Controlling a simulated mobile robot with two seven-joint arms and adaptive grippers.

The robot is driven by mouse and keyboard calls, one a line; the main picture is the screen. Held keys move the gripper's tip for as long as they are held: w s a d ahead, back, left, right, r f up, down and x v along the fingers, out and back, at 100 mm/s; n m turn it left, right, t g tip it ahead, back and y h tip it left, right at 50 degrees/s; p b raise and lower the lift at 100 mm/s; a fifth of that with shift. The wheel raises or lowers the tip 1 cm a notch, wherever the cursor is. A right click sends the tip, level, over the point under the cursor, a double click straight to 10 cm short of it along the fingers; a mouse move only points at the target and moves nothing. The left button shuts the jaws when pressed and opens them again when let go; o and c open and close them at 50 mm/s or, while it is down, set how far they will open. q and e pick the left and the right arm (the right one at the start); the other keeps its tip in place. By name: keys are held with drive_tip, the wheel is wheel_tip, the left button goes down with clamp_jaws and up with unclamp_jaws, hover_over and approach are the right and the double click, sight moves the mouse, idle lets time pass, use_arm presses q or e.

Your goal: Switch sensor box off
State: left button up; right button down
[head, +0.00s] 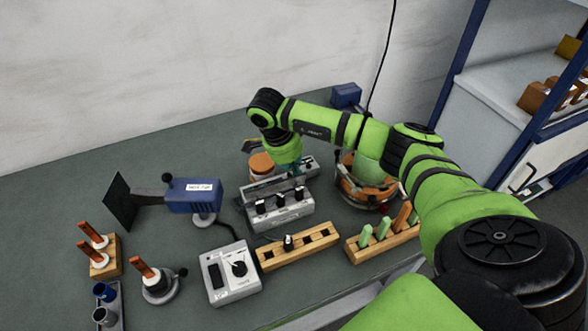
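My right arm reaches in from the right, and its wrist is over the back of a grey box with several black knobs (280,214). My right gripper (297,170) points down behind that box; its fingers are small and mostly hidden, so its opening is unclear. A second grey box (232,287) with a dark display and a round black dial sits at the front. A blue box with a white label (193,196) stands on a round base at the left. I cannot tell which of these is the sensor box. My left gripper is not in view.
A wooden block with slots (298,246) lies in front of the knobbed box. A wooden rack with green and brown pegs (382,243) stands right of it. Orange-handled tools (92,255) stand at the left. The back left of the table (90,190) is clear.

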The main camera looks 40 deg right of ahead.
drive_tip(key=shift+w+a, duration=0.2)
drive_tip(key=shift+w, duration=0.05)
drive_tip(key=shift+w+a+r, duration=0.1)
drive_tip(key=shift+w, duration=0.05)
wheel_tip(320, 180, up, 5)
drive_tip(key=p, duration=0.3)
drive_tip(key=shift+f, duration=0.2)
use_arm(q)
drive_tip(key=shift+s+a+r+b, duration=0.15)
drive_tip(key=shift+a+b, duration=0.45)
drive_tip(key=shift+b, duration=0.6)
use_arm(e)
drive_tip(key=s+a+r, duration=0.2)
drive_tip(key=a+r, duration=0.1)
drive_tip(key=r, duration=0.5)
drive_tip(key=shift+r, duration=0.35)
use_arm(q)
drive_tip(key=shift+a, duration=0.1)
